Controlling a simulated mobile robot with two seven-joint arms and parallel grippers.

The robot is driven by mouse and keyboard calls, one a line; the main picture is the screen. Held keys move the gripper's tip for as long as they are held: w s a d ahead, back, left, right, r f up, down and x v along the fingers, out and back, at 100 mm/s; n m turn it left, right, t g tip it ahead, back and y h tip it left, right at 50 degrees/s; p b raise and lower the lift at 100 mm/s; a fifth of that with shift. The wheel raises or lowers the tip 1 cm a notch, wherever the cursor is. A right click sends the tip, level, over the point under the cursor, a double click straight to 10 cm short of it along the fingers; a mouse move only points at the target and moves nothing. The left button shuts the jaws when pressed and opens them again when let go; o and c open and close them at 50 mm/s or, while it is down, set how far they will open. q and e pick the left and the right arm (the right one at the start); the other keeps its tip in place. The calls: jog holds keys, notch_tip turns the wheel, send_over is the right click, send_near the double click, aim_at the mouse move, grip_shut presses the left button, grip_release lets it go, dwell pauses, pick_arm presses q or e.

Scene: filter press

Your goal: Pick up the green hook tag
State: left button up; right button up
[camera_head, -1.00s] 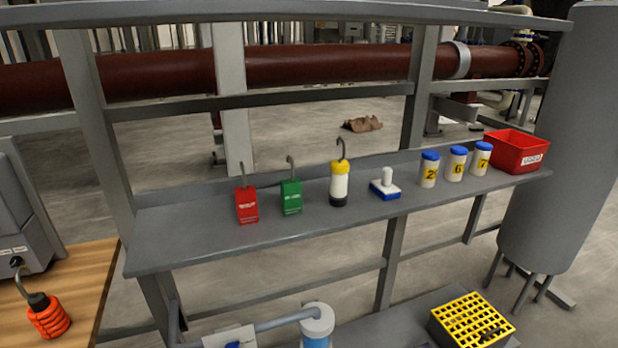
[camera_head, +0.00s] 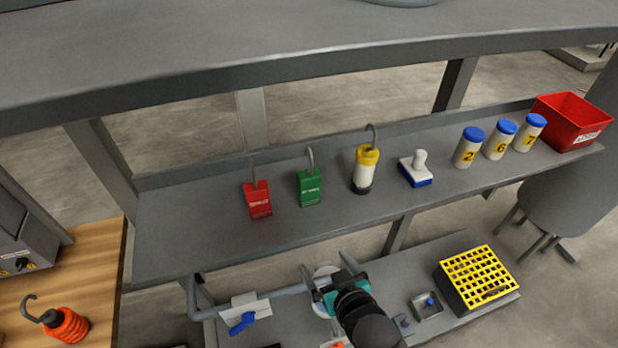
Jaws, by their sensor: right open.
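The green hook tag (camera_head: 309,188) stands upright on the grey shelf (camera_head: 230,235), with its hook pointing up. A red hook tag (camera_head: 257,200) stands to its left and a yellow-and-white hooked cylinder (camera_head: 364,172) to its right. My right gripper (camera_head: 327,271), dark with teal parts, shows at the bottom middle, in front of the shelf's front edge. It is open and apart from the green tag. My left gripper is not in view.
A white-and-blue stamp-like object (camera_head: 416,171), several blue-capped jars (camera_head: 467,149) and a red bin (camera_head: 569,124) stand further right on the shelf. A yellow grid box (camera_head: 476,279) sits lower right. The shelf's left part is clear.

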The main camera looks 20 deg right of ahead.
notch_tip(320, 180, up, 12)
jog(key=w+d+t+p, duration=0.1)
jog(key=w+t+p, duration=0.1)
send_near(311, 185)
jog(key=shift+m, duration=0.3)
jog(key=x, duration=0.4)
jog(key=shift+w+a+f+b, duration=0.15)
jog(key=shift+a+f+b, duration=0.05)
jog(key=shift+a+b, duration=0.2)
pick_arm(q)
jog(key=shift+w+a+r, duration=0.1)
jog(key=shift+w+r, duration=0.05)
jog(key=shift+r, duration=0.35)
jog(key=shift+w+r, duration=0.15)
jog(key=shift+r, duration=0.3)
pick_arm(e)
jog(key=shift+d+x, duration=0.2)
jog(key=shift+x, duration=1.25)
jog(key=shift+d+x, duration=0.2)
jog(key=shift+x, duration=1.25)
jog(key=shift+c, duration=0.2)
jog(key=c, duration=1.5)
jog(key=shift+o, duration=0.2)
jog(key=shift+r, duration=0.1)
